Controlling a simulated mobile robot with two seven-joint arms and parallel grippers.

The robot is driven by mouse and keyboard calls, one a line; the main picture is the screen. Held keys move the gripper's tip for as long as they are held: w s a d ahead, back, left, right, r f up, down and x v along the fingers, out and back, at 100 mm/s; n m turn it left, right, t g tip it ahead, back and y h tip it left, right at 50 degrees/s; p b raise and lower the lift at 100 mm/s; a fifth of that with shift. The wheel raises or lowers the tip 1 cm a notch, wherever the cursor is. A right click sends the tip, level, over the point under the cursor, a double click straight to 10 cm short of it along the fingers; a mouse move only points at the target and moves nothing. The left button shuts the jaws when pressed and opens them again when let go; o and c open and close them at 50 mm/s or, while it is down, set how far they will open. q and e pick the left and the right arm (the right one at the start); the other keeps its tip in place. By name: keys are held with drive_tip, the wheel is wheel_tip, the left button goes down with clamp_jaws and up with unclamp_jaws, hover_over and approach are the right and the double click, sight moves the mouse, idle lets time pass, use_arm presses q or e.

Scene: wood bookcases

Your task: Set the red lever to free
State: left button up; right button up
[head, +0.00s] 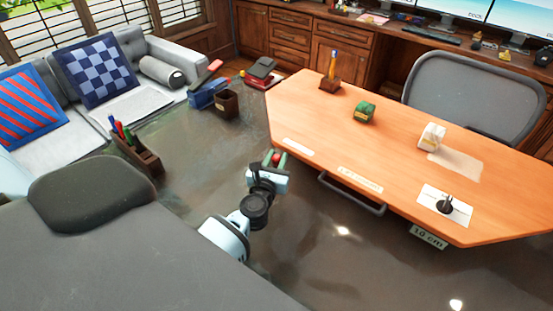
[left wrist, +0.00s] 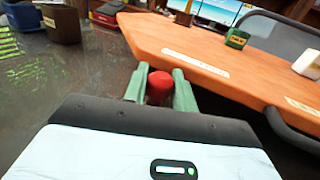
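A red rounded knob (left wrist: 160,88), which looks like the end of the red lever, sits between the two green fingers of my left gripper (left wrist: 160,84). In the head view my left gripper (head: 275,160) is at the near left edge of the orange desk (head: 400,140), with the red knob (head: 275,157) between its fingers. The fingers look very close to the knob on both sides; I cannot tell whether they press on it. The lever's shaft and mount are hidden. My right gripper is not in view.
A dark handle bar (head: 352,195) runs below the desk's near edge. A black knob (head: 445,205) stands on a white plate, above a "10 cm" sign (head: 428,237). A grey chair (head: 95,225) fills the near left. Open floor lies around the gripper.

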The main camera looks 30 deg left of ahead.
use_arm(q)
clamp_jaws()
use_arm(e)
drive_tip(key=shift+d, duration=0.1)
use_arm(q)
drive_tip(key=shift+d+f+n+g+y+b, duration=0.2)
drive_tip(key=shift+d+n+g+y+b, duration=0.35)
drive_tip(key=shift+n+y, duration=0.45)
drive_tip(key=y, duration=0.1)
drive_tip(key=d+n+g+y+b, duration=0.1)
drive_tip(key=y, duration=0.1)
drive_tip(key=shift+w+d+f+n+g, duration=0.1)
drive_tip(key=shift+n+g, duration=0.15)
drive_tip(key=shift+n, duration=0.05)
drive_tip(key=shift+d+b, duration=0.15)
drive_tip(key=shift+b, duration=0.15)
drive_tip(key=shift+d+r+n+g+y, duration=0.2)
drive_tip(key=shift+n+g+y, duration=0.1)
drive_tip(key=shift+y, duration=0.1)
drive_tip(key=shift+w, duration=0.1)
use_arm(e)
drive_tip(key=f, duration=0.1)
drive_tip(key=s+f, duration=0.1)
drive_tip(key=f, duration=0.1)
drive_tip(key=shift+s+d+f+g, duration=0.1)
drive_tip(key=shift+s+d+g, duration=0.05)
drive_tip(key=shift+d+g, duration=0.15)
